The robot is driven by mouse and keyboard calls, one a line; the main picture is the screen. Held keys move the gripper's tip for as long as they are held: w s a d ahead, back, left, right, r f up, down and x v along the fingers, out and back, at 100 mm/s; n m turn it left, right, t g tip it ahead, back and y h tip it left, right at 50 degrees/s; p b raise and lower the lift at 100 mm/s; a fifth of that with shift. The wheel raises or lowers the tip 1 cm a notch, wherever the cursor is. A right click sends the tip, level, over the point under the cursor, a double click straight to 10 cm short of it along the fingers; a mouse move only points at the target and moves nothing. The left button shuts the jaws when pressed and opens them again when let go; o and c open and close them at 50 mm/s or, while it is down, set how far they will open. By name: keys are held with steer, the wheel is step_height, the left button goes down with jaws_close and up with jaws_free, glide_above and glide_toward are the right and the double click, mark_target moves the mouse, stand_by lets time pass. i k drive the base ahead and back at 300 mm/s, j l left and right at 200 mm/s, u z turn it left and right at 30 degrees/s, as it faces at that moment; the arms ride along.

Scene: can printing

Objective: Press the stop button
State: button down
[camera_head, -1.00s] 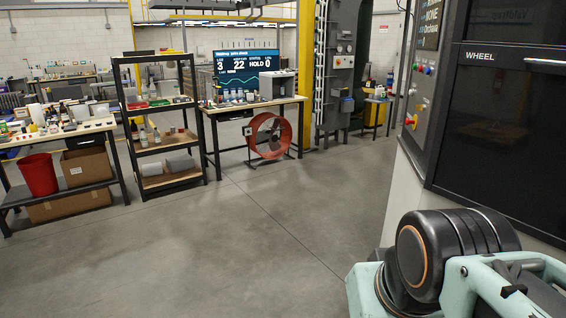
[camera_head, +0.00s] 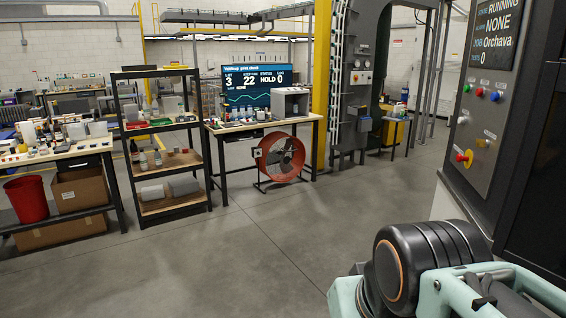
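The machine's grey control panel (camera_head: 487,125) is at the right edge of the view. It has a row of small buttons: a green one (camera_head: 466,88), a red one (camera_head: 479,92) and a blue one (camera_head: 496,96). Their labels are too small to read. Lower on the panel is a larger red mushroom button (camera_head: 465,157) by a yellow part. A screen (camera_head: 495,32) above the buttons reads "RUNNING", "NONE" and "JOB Orchava". My arm's links fill the lower right; my gripper is out of view, and nothing is seen touching the panel.
Open grey floor (camera_head: 240,255) lies ahead and left of the machine. A black shelf rack (camera_head: 165,140), a cluttered bench (camera_head: 60,155) and a table (camera_head: 262,122) stand along the back. A red fan (camera_head: 281,157) is on the floor by that table.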

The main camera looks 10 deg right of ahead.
mark_target(479, 92)
steer(key=i+j+z, duration=0.15)
steer(key=i, duration=1)
steer(key=i+j+z, duration=0.15)
steer(key=i+z, duration=0.25)
steer(key=i+j+z, duration=0.35)
steer(key=i, duration=0.15)
steer(key=i+j+z, duration=0.8)
steer(key=i+l, duration=0.25)
steer(key=k+j, duration=0.25)
